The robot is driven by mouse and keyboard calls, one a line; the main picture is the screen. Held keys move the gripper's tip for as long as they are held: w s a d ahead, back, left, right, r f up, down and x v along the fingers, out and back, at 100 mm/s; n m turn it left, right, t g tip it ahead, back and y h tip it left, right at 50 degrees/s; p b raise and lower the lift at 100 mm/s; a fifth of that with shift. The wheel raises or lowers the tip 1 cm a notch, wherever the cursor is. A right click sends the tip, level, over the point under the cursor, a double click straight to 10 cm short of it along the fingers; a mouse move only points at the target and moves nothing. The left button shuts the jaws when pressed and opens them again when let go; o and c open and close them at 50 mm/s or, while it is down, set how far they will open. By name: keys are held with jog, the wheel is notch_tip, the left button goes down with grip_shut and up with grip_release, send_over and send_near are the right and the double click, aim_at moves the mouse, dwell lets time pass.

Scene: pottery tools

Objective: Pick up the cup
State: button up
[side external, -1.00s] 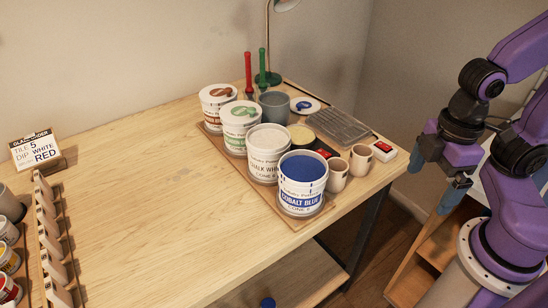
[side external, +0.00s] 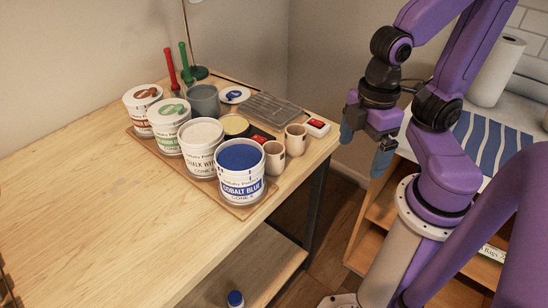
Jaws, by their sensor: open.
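Two small beige cups stand upright near the right corner of the wooden table, a nearer cup (side external: 274,157) beside the blue tub and a second cup (side external: 296,138) just behind and right of it. Which one the task means I cannot tell. A larger grey cup-like container (side external: 203,100) stands farther back among the tubs. My gripper (side external: 362,156) is open and empty, with its blue-tipped fingers pointing down. It is to the right of the cups, past the table's edge, and touches nothing.
Labelled tubs, including a cobalt blue one (side external: 241,175), crowd a board left of the cups. A red-and-white box (side external: 317,128) and a clear tray (side external: 270,110) lie behind. The table's left part (side external: 90,220) is bare. A paper roll (side external: 497,70) stands right.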

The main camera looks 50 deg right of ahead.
jog(key=shift+c, duration=0.2)
notch_tip(320, 180, up, 5)
jog(key=n, duration=0.5)
send_over(273, 156)
jog(key=w+d, duration=0.2)
jog(key=d, duration=0.1)
jog(key=shift+s+a+f, duration=0.1)
jog(key=shift+a+f, duration=0.05)
jog(key=shift+f, duration=2.8)
jog(key=shift+a+f, duration=0.1)
jog(key=shift+f, duration=2.85)
jog(key=shift+s+a+f, duration=0.1)
jog(key=shift+a+f, duration=0.05)
jog(key=shift+f, duration=2.8)
jog(key=c, duration=1.2)
